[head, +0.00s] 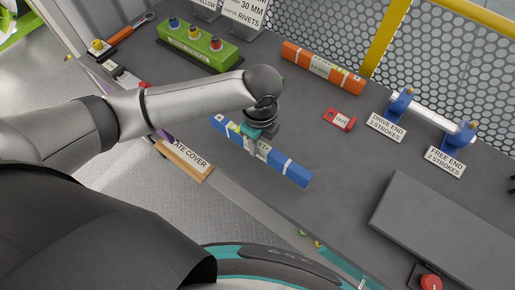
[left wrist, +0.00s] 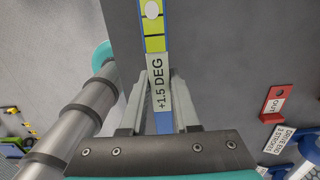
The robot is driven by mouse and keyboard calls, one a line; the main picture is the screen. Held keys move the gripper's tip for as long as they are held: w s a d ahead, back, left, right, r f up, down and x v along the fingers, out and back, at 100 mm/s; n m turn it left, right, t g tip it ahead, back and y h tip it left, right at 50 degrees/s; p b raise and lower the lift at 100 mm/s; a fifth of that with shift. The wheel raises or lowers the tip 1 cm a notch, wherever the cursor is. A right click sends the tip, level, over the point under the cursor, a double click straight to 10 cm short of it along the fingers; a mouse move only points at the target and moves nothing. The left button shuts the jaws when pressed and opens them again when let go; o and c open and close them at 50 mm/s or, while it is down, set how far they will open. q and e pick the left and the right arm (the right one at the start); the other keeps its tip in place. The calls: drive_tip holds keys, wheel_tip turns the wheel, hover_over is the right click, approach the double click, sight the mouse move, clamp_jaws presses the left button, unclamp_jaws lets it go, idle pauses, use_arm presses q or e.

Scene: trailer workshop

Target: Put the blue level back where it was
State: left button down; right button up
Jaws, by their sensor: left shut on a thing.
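The blue level (head: 286,165) is a long blue bar with white bands and a yellow-green vial near its left end. My left gripper (head: 259,139) comes down from above and is shut on the level near its middle. In the left wrist view the level (left wrist: 152,40) runs up between the two fingers (left wrist: 161,110), with a "+1.5 DEG" label and a round mark. The level lies over the front edge area of the dark bench top; I cannot tell whether it touches. My right gripper is not in view.
An orange level (head: 322,67) lies toward the back of the bench (head: 330,190). A red "OUT" tag (head: 340,119), a shaft on blue supports (head: 430,112) and a dark grey slab (head: 440,222) are to the right. A green button box (head: 195,45) stands back left. Bare bench surrounds the level's right end.

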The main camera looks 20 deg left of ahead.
sight(259, 144)
use_arm(q)
drive_tip(key=shift+f, duration=1.85)
drive_tip(key=shift+f, duration=0.2)
drive_tip(key=c, duration=0.7)
unclamp_jaws()
drive_tip(key=shift+o, duration=0.2)
drive_tip(key=r, duration=0.6)
drive_tip(key=r+p, duration=0.1)
drive_tip(key=r, duration=0.5)
drive_tip(key=shift+s+d+r, duration=0.15)
drive_tip(key=shift+d+r, duration=0.05)
